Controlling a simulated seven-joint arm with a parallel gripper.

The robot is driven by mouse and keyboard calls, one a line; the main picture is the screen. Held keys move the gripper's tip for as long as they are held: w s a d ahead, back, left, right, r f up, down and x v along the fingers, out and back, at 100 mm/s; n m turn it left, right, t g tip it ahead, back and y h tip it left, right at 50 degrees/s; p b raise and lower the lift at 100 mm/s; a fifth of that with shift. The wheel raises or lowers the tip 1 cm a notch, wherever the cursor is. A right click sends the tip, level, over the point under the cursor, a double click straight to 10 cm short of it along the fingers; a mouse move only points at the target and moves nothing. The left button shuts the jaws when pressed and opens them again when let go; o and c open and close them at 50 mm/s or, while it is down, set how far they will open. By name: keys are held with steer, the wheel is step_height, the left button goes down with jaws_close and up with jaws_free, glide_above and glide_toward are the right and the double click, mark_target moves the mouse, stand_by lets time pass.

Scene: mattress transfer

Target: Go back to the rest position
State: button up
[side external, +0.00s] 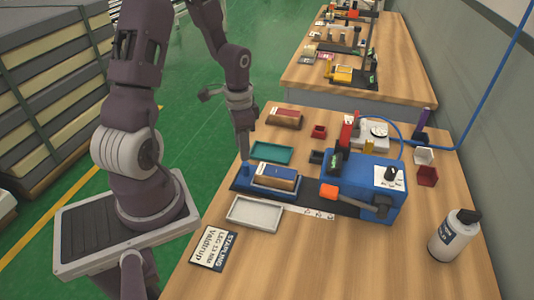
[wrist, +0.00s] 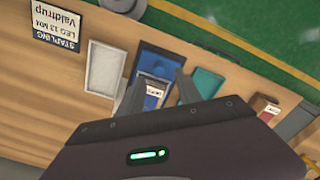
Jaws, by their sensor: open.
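My gripper (side external: 243,148) hangs above the near-left part of the table, left of the teal tray and behind the blue fixture's left end. In the wrist view its two fingers (wrist: 158,75) are apart with nothing held between them. My rest position is not marked in either view.
A blue machine (side external: 365,185) stands right of the block. A teal tray (side external: 270,153), an empty white tray (side external: 254,212), a sign card (side external: 213,248), another brown block (side external: 284,118) and a white bottle (side external: 455,235) lie around. Open floor (side external: 195,160) is left of the table.

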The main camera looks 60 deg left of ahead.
steer(key=s+d+r+n+t+y, duration=0.1)
steer(key=d+r, duration=0.4)
steer(key=r, duration=0.3)
steer(key=d+r+t+y, duration=0.1)
steer(key=d+r+t, duration=0.1)
steer(key=d+r, duration=0.45)
steer(key=s+d+r+n+t+h, duration=0.1)
steer(key=s+d+r+t+h, duration=0.1)
steer(key=s+d+r, duration=0.4)
steer(key=s+r, duration=0.2)
steer(key=s, duration=0.1)
steer(key=shift+s+d+t, duration=0.2)
steer(key=shift+d+t, duration=0.1)
steer(key=shift+d, duration=0.05)
